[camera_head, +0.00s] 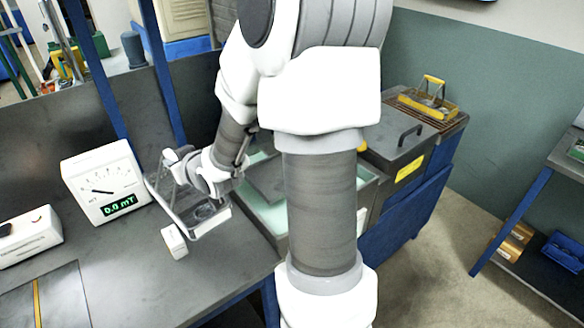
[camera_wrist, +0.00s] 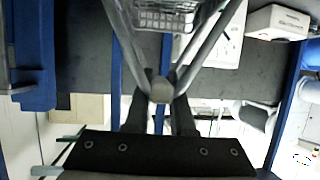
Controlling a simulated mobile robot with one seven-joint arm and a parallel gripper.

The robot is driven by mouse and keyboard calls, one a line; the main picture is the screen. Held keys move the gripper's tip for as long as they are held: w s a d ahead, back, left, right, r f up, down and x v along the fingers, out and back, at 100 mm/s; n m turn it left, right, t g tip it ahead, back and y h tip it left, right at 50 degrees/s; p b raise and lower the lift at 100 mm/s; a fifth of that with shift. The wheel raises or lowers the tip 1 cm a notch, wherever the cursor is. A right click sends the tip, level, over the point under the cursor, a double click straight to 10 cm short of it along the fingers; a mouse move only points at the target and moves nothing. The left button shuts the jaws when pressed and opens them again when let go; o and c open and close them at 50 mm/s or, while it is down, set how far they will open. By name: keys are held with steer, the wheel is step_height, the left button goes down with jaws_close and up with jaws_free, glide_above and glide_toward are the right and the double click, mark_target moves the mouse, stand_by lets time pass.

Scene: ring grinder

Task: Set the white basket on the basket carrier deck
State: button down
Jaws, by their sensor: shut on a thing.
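The white basket (camera_head: 205,213) is a wire basket with a tall frame, hanging over the bench left of the arm. Its mesh (camera_wrist: 165,18) also shows at the top of the wrist view, with grey struts running down to a grip. My gripper (camera_head: 205,172) is shut on the basket's grip; the dark fingers (camera_wrist: 160,108) close around it in the wrist view. A white block (camera_head: 174,241) shows at the basket's lower left; I cannot tell whether it is attached. I cannot surely identify the basket carrier deck; a slatted brown surface (camera_head: 455,119) lies at the back right.
A white meter reading 0.0 mT (camera_head: 105,183) stands left of the basket. A pale green tank (camera_head: 262,222) lies partly behind my arm. A grey lid (camera_head: 398,148) and a yellow-handled basket (camera_head: 430,97) are farther right. A white box (camera_head: 28,236) is at the left.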

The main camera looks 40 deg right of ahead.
steer(key=s+d+r+m+g+h, duration=0.1)
steer(key=d+m+h, duration=0.2)
steer(key=d, duration=0.5)
steer(key=d+r+m+g+h+p, duration=0.1)
steer(key=d+r+m+g+h, duration=0.2)
steer(key=d, duration=0.4)
steer(key=s+d+m+h, duration=0.1)
steer(key=d+m+h, duration=0.25)
steer(key=d, duration=0.45)
steer(key=s+d+r+m+g+h+p, duration=0.2)
steer(key=s+d+m+g+h, duration=0.2)
steer(key=s+d+m+g, duration=0.85)
steer(key=w+a+f+n+t, duration=0.1)
steer(key=w+a+f+n, duration=0.1)
steer(key=w+f, duration=0.8)
steer(key=shift+f+n, duration=0.3)
steer(key=shift+f, duration=0.2)
steer(key=shift+w+f+t, duration=0.1)
steer(key=shift+t, duration=0.15)
steer(key=c, duration=0.8)
jaws_free()
steer(key=shift+f, duration=0.1)
steer(key=shift+o, duration=0.2)
